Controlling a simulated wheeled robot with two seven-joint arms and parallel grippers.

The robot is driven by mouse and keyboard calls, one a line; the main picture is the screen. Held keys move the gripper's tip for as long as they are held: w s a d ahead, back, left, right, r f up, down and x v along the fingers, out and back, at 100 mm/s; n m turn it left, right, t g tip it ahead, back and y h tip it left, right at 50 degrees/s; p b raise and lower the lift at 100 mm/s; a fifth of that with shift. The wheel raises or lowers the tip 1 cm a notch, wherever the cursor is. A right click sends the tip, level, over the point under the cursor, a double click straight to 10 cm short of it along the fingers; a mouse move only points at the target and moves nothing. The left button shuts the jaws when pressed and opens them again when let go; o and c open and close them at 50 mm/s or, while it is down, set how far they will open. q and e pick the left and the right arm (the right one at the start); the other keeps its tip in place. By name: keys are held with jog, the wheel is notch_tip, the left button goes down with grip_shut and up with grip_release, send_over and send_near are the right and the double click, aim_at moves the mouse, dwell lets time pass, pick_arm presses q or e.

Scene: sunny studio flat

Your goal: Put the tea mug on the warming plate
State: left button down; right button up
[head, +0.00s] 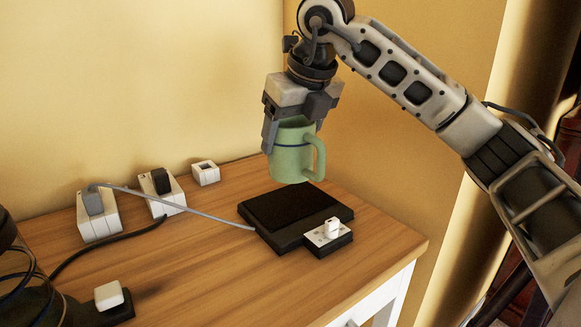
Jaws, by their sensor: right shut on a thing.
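The tea mug (291,160) is light green with a dark blue band and has its handle to the right. My right gripper (292,127) points down from above and is shut on the mug near its rim. The mug hangs upright and looks to be above the warming plate, with a gap below it. The warming plate (283,212) is a flat black square on the wooden table, with a white control panel and a white knob at its front right. A grey cable runs from it to the left. My left gripper does not show.
The wooden table (215,265) has bare room in front of the plate and ends at a right edge. White socket blocks (99,220) with plugs and a small white box (205,173) stand along the wall. A black block with a white switch (109,296) lies at front left.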

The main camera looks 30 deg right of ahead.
aim_at(291, 148)
jog(key=w+f, duration=0.1)
jog(key=f, duration=0.1)
jog(key=w+d+f, duration=0.1)
jog(key=w+f, duration=0.1)
jog(key=shift+d, duration=0.2)
jog(key=shift+s+d+x, duration=0.15)
jog(key=shift+s+x, duration=0.05)
jog(key=shift+x, duration=0.9)
jog(key=shift+s+d+x, duration=0.15)
jog(key=shift+x, duration=0.95)
jog(key=shift+f, duration=0.25)
jog(key=shift+f, duration=0.1)
jog(key=o, duration=1.4)
jog(key=v, duration=1.2)
